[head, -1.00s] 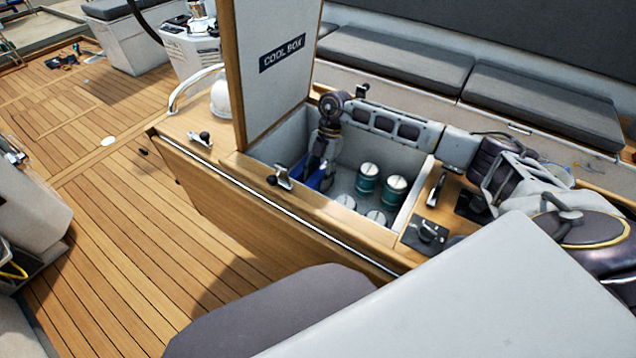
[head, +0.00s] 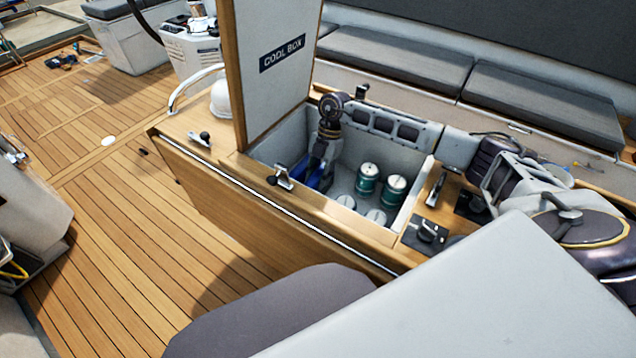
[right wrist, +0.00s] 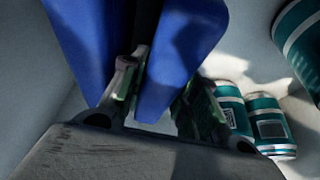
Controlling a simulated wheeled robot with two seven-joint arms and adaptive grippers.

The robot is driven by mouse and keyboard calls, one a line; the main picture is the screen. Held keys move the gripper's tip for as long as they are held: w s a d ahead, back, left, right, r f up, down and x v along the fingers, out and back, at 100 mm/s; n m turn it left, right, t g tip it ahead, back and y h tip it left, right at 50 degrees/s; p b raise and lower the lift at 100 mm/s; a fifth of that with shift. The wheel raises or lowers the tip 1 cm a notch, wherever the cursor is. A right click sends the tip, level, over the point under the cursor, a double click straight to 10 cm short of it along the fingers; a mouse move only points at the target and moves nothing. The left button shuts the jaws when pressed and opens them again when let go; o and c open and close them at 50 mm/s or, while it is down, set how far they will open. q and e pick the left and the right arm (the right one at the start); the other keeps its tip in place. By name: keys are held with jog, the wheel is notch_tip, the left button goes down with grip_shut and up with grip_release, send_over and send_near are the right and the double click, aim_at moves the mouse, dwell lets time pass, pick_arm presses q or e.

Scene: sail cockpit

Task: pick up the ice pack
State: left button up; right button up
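The blue ice pack (right wrist: 178,62) is in the right wrist view, between the two fingers of my right gripper (right wrist: 160,100). The fingers are apart, one along each side of it, close to its faces; whether they press on it is unclear. A second blue piece (right wrist: 88,45) is just left of the left finger. In the head view my right gripper (head: 313,172) reaches down into the left end of the open cool box, and blue (head: 321,182) shows beside it, partly hidden. My left gripper is not in view.
The cool box (head: 408,207) also holds several green and white cans (head: 368,180), right of my gripper. Its raised lid (head: 275,90) stands at the left. A metal latch (head: 285,177) sits on the front wooden rim. Grey cushions (head: 540,105) lie behind.

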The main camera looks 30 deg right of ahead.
jog(key=shift+r, duration=0.2)
grip_shut()
